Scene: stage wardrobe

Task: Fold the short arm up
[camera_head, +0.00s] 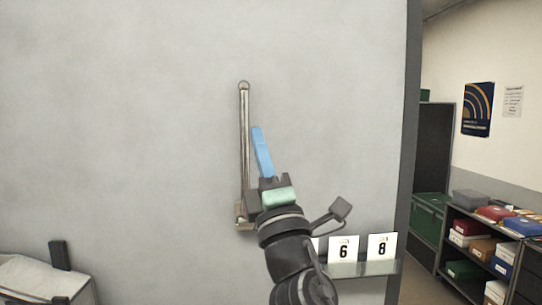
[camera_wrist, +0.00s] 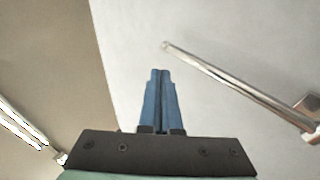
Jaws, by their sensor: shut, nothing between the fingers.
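The short arm (camera_head: 244,140) is a slim metal bar with a rounded upper end. In the head view it stands upright along the grey wall, above a small bracket (camera_head: 241,222) at its lower end. The wrist view shows the bar (camera_wrist: 235,83) running diagonally on the right, with the bracket (camera_wrist: 311,106) at the right edge. My gripper (camera_head: 257,129) has its blue fingers closed together and empty, just right of the bar's middle in the head view. In the wrist view the closed fingertips (camera_wrist: 161,72) appear apart from the bar. My wrist partly hides the area beside the bracket.
A small ledge (camera_head: 365,269) with white number cards (camera_head: 382,247) is at the lower right of the wall. A pale padded item (camera_head: 40,280) is at the lower left. Shelves with boxes (camera_head: 495,213) stand beyond the wall's right edge. The upper wall is bare.

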